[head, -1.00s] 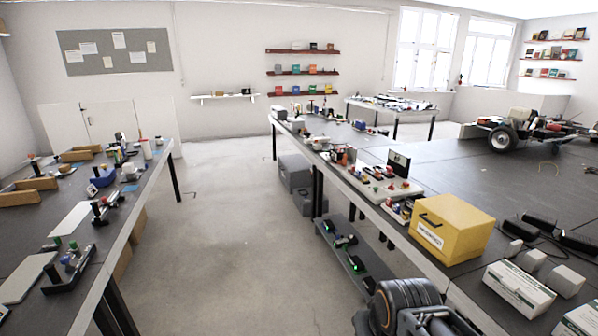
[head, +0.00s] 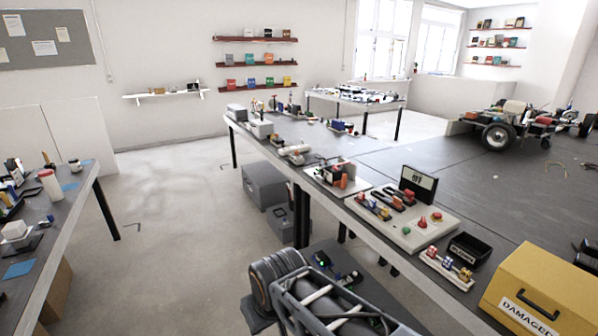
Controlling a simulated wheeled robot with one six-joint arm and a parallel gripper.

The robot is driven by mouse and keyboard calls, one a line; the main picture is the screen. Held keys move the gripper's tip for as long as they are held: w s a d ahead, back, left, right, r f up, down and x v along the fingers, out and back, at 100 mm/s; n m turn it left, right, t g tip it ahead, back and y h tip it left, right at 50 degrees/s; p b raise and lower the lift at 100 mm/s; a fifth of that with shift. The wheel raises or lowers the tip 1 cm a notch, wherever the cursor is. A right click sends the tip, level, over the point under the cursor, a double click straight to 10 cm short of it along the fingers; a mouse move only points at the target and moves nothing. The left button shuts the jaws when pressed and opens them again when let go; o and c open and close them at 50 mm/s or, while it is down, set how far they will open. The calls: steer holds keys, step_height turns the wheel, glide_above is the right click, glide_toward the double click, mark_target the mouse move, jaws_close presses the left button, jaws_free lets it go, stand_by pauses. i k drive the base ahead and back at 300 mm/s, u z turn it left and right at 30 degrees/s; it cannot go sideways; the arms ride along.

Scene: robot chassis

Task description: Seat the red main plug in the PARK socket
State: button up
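A pale control panel (head: 425,235) lies on the long right bench, with a small dark display (head: 418,183) standing at its back edge. Red-orange plug-like pieces (head: 397,202) sit in dark holders on its left half. I cannot tell which is the red main plug or which holder is the PARK socket, as labels are too small to read. Another red piece (head: 344,181) stands on a unit farther left. My arm shows at the bottom, in front of the bench, but my gripper is out of view.
A yellow "DAMAGED" box (head: 543,290), a black bin (head: 469,248) and a rack of small coloured parts (head: 447,268) stand right of the panel. The floor aisle (head: 180,240) between the benches is clear.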

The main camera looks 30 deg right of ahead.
mark_target(424, 184)
steer(key=z, duration=0.45)
steer(key=i, duration=1.3)
steer(key=z, duration=1.4)
steer(key=i, duration=0.8)
steer(key=z, duration=0.5)
